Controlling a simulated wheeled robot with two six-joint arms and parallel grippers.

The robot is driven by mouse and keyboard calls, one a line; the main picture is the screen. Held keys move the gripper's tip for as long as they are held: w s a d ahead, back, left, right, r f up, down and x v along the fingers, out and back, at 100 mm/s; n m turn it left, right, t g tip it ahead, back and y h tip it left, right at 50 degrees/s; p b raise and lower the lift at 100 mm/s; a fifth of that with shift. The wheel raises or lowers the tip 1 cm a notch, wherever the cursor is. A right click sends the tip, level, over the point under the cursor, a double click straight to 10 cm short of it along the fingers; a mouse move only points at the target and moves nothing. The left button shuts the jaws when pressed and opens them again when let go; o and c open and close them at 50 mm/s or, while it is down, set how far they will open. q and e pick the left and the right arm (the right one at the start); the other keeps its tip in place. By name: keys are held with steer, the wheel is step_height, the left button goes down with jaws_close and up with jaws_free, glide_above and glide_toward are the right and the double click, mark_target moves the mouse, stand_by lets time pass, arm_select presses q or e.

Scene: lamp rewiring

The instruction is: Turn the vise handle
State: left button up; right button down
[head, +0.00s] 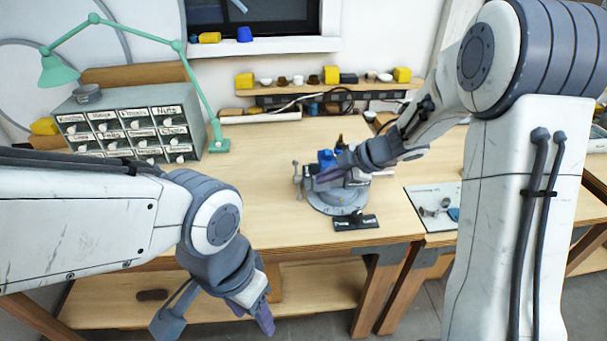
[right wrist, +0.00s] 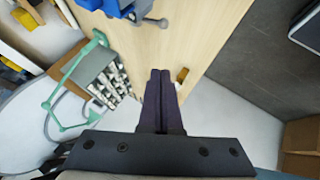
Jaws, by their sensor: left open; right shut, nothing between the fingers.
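The vise (head: 338,198) stands on the workbench on a round grey base, with blue parts on top. Its handle (head: 297,180), a thin grey bar with a knob, is at the vise's left side. My right gripper (head: 322,178) is shut and empty, in front of the vise body and right of the handle in the head view; I cannot tell whether it touches. In the right wrist view, its dark fingers (right wrist: 158,75) are together, and the vise's blue part and a grey knob (right wrist: 162,22) show above the tips. My left gripper (head: 217,318) is open and empty, low before the bench's front edge.
A drawer cabinet (head: 135,124) and a green lamp (head: 217,143) stand at the back left. A black flat piece (head: 356,222) lies in front of the vise. A white sheet (head: 432,203) with small parts lies to the right. The bench left of the vise is clear.

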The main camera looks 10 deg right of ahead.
mark_target(298, 179)
steer(key=shift+w+a+f, duration=0.75)
steer(key=shift+w+f, duration=0.3)
steer(key=shift+f, duration=0.7)
steer(key=shift+w+a+f, duration=0.75)
steer(key=shift+w+f, duration=0.25)
steer(key=shift+f, duration=0.8)
steer(key=shift+w+a+f, duration=0.75)
steer(key=shift+w+f, duration=0.3)
steer(key=shift+f, duration=0.7)
